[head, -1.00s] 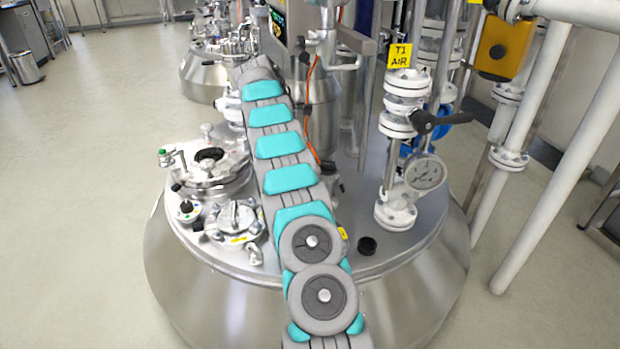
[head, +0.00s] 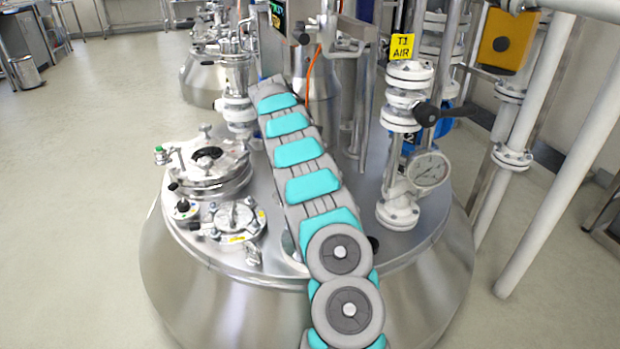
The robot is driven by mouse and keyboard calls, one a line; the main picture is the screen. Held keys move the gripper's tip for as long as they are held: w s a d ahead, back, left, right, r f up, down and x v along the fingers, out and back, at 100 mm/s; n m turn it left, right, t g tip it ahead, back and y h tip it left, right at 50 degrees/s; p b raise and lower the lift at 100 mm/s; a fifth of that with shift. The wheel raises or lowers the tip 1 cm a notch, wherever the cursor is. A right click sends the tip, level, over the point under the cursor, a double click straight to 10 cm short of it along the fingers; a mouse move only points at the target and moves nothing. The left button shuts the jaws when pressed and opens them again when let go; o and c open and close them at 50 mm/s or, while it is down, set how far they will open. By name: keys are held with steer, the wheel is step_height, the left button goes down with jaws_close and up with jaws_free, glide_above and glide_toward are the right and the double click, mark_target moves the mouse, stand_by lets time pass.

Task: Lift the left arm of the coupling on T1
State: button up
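The large steel vessel (head: 215,285) in front of me has a yellow "T1 AIR" label (head: 402,46) on the white flanged pipe at its right. I cannot clearly pick out a coupling with a left and a right arm. A steel pipe with a white fitting (head: 238,108) stands on the lid's far left side, just left of my arm's far end. My grey and teal arm runs from the bottom edge up across the lid and covers its middle. I see no gripper fingers, so whether the gripper is open or shut does not show.
A round hatch (head: 207,165) and a smaller clamped port (head: 235,220) are on the lid's left. A pressure gauge (head: 430,169) and a black valve handle (head: 440,112) are at the right. White pipes (head: 512,158) stand beyond.

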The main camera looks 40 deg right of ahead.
jaws_close()
stand_by(0.5)
